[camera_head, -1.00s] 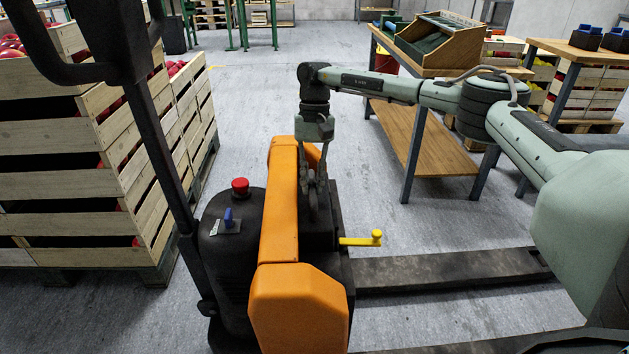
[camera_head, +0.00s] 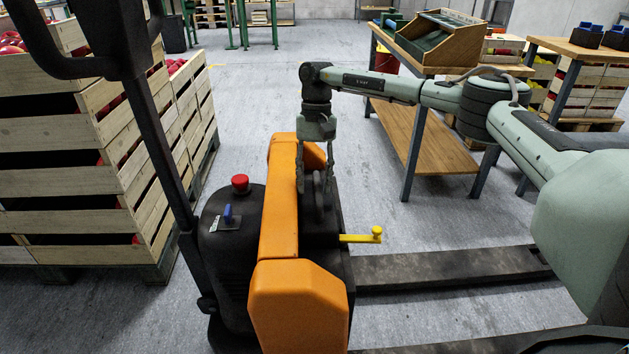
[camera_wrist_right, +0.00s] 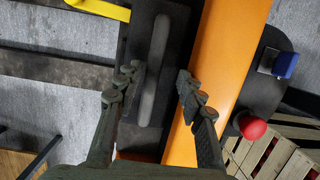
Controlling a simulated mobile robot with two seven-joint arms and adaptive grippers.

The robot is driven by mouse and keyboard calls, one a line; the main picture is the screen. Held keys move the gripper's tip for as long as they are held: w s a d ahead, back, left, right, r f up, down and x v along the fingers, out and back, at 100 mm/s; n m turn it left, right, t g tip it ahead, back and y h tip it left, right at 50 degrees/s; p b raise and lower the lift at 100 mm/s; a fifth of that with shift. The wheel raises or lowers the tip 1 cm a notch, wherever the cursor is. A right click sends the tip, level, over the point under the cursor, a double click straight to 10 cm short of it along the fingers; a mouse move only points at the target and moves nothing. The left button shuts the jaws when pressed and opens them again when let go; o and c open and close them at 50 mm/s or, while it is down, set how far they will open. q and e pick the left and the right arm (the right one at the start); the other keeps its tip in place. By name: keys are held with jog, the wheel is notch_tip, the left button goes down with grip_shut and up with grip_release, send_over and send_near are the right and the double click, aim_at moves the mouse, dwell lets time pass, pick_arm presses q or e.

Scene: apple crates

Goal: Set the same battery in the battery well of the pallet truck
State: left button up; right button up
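The pallet truck has an orange body (camera_head: 280,200) and stands upright in front of me. A black battery (camera_head: 322,225) with a grey upright handle (camera_wrist_right: 154,70) sits in the battery well beside the orange cover. How deep it sits I cannot tell. My right gripper (camera_head: 316,190) points down over the battery. In the right wrist view its fingers (camera_wrist_right: 160,82) are spread, one on each side of the handle, with a gap to it. My left gripper is not in view.
A yellow lever (camera_head: 362,238) sticks out beside the battery. A red button (camera_head: 240,184) and a blue switch (camera_head: 229,215) are on the truck's black housing. Apple crates (camera_head: 70,185) stand left. A wooden bench (camera_head: 430,150) stands behind my right arm.

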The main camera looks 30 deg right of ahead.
jog(key=shift+s+f, duration=0.15)
jog(key=shift+f, duration=0.15)
jog(key=v, duration=1.2)
jog(key=shift+r, duration=0.3)
jog(key=shift+f, duration=0.1)
